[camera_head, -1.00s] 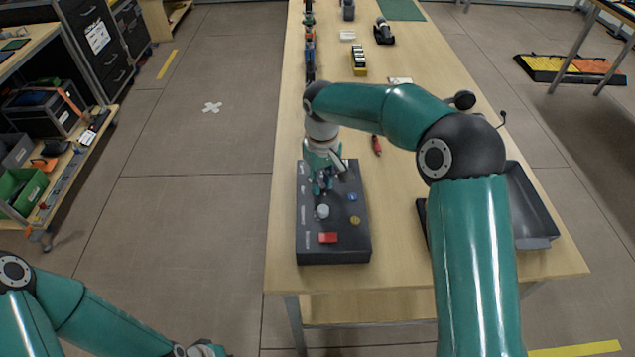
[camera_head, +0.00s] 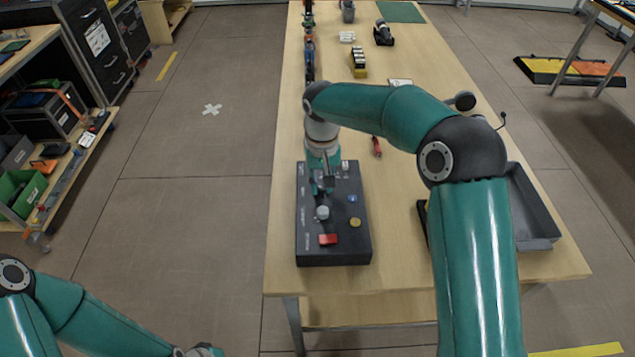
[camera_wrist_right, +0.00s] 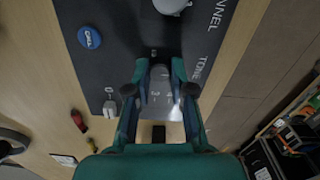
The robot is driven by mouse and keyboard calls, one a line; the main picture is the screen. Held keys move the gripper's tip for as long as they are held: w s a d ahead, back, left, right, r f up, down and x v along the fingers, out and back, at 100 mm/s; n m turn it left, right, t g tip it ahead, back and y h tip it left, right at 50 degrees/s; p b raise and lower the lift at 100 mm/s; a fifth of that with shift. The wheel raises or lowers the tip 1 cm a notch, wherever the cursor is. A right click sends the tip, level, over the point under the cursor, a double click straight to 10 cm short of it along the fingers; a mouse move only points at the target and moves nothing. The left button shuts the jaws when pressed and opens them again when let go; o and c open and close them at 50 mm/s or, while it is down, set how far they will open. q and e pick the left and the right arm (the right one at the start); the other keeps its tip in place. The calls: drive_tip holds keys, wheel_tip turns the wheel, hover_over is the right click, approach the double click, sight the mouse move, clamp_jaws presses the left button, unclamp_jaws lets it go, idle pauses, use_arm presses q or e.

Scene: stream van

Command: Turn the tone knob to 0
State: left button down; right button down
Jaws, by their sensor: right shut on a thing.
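A dark control box (camera_head: 333,257) lies on the wooden table. My right gripper (camera_head: 323,188) is over its far part, pointing down. In the right wrist view, my right gripper (camera_wrist_right: 160,72) is shut on the grey tone knob (camera_wrist_right: 160,78), beside the printed word TONE. Pale digits, one looking like a 3, show between the fingers; the knob's pointer and setting cannot be read. In the head view the knob is hidden behind the gripper.
A pale channel knob (camera_head: 322,212), blue call button (camera_head: 353,198), yellow knob (camera_head: 355,222) and red button (camera_head: 328,239) sit nearby on the box. A small lever (camera_wrist_right: 110,108) is beside the gripper. A grey tray (camera_head: 535,205) stands at right.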

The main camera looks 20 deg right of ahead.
sight(321, 186)
drive_tip(key=shift+w+r, duration=0.25)
drive_tip(key=shift+w, duration=0.05)
drive_tip(key=c, duration=1.1)
unclamp_jaws()
drive_tip(key=shift+f, duration=0.1)
drive_tip(key=shift+o, duration=0.4)
drive_tip(key=shift+s, duration=0.1)
drive_tip(key=shift+f, duration=0.1)
wheel_tip(321, 186, up, 12)
